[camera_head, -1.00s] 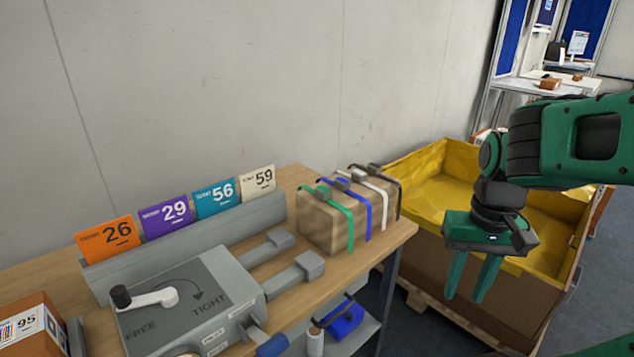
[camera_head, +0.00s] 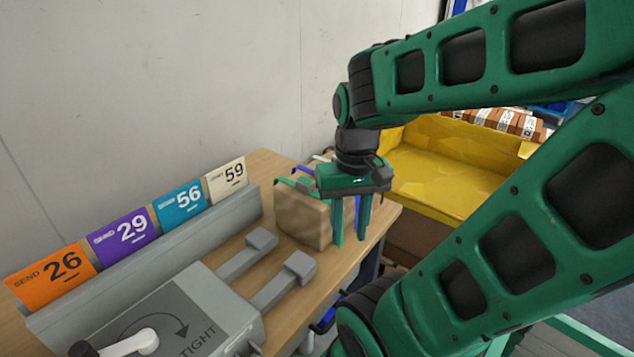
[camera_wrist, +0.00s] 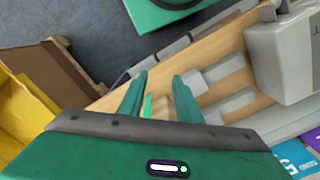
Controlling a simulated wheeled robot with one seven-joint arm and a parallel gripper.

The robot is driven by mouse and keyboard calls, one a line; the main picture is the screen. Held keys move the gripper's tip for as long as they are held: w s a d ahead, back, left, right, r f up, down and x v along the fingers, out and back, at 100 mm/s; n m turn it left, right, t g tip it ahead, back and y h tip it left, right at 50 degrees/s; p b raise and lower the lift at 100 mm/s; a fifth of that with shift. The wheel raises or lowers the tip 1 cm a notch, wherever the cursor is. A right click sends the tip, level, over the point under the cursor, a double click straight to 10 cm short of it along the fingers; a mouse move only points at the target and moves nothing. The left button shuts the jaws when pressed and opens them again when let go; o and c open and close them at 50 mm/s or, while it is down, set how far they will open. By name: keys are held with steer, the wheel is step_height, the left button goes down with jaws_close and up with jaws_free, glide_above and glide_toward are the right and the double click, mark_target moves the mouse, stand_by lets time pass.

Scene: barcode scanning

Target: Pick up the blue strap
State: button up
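A tan box (camera_head: 303,217) stands on the wooden bench in the head view, partly hidden behind my gripper. In the earlier view it carries several straps side by side: green, blue, white and black. The blue strap (camera_head: 357,212) now shows only as a thin strip between my fingers. My gripper (camera_head: 350,228) is open and points down at the box's right part, in front of it. I cannot tell whether the fingers touch anything. In the wrist view my gripper (camera_wrist: 158,85) is also open, with a green strip, likely the green strap (camera_wrist: 147,105), showing between the fingers.
A grey machine (camera_head: 190,315) with a crank and two grey arms fills the bench's front. A grey rack (camera_head: 160,252) holds numbered cards: orange, purple, teal and cream. A yellow-lined crate (camera_head: 455,165) stands right of the bench. The wall is close behind.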

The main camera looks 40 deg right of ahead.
steer(key=o, duration=0.5)
steer(key=shift+s+r, duration=0.15)
steer(key=shift+s, duration=0.1)
steer(key=shift+o, duration=0.3)
steer(key=shift+s+d+r, duration=0.1)
steer(key=shift+s+r, duration=0.1)
steer(key=shift+r, duration=0.1)
steer(key=w+d+r+n, duration=0.6)
steer(key=w+n, duration=0.4)
steer(key=n, duration=0.3)
steer(key=w+d+r+n, duration=0.55)
steer(key=w+n, duration=0.45)
steer(key=n, duration=0.3)
steer(key=f, duration=0.3)
steer(key=d+f, duration=0.1)
steer(key=f, duration=0.1)
steer(key=shift+s+f, duration=0.1)
steer(key=shift+f, duration=0.15)
steer(key=shift+w+a+f, duration=0.1)
steer(key=shift+w+f, duration=0.05)
steer(key=shift+f, duration=1.15)
steer(key=shift+w+a+f, duration=0.1)
steer(key=shift+w+f, duration=0.05)
steer(key=shift+f, duration=1.15)
